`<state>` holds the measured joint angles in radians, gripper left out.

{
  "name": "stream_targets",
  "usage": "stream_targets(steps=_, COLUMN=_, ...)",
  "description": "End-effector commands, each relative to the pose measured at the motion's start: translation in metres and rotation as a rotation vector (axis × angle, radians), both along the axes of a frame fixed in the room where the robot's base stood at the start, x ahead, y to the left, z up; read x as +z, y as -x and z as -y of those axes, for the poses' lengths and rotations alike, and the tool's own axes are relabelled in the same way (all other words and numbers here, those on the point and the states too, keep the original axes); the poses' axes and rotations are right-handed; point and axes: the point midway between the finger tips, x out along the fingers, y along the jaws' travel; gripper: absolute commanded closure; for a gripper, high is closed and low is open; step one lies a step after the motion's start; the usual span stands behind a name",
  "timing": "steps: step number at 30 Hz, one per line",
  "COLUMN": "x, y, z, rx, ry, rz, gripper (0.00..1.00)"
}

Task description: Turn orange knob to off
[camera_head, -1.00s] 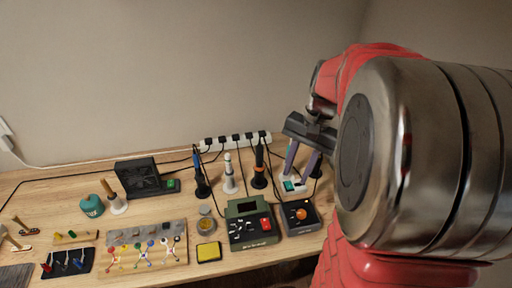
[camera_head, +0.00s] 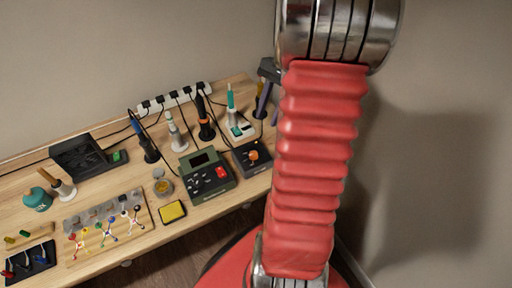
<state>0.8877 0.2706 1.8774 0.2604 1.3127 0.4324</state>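The orange knob (camera_head: 253,155) sits on top of a small dark box (camera_head: 240,162) near the right end of the workbench. It is too small in the picture to tell which way it is turned. My gripper (camera_head: 263,102) shows only in part, behind my red arm, at the right end of the bench. A dark palm part and a purplish finger are visible, above and beyond the knob in the picture and apart from it. The rest of the gripper is hidden, so its opening cannot be seen.
A green-grey station (camera_head: 207,175) with a red switch stands left of the dark box. Upright tools in stands, including an orange-banded iron (camera_head: 204,118) and a teal-handled tool (camera_head: 231,97), stand behind. A yellow pad (camera_head: 172,211) lies near the front edge. Floor is open in front.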

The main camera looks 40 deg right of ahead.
Motion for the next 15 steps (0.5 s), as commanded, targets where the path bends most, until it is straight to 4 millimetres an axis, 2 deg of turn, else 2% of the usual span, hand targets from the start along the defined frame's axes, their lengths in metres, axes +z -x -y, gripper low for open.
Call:
stream_targets(steps=5, x=-0.015, y=0.000, z=-0.007, rx=0.001, ry=-0.003, rz=-0.002, gripper=0.70)
stream_targets(steps=15, x=-0.062, y=0.000, z=-0.027, rx=0.001, ry=-0.003, rz=-0.003, gripper=0.70)
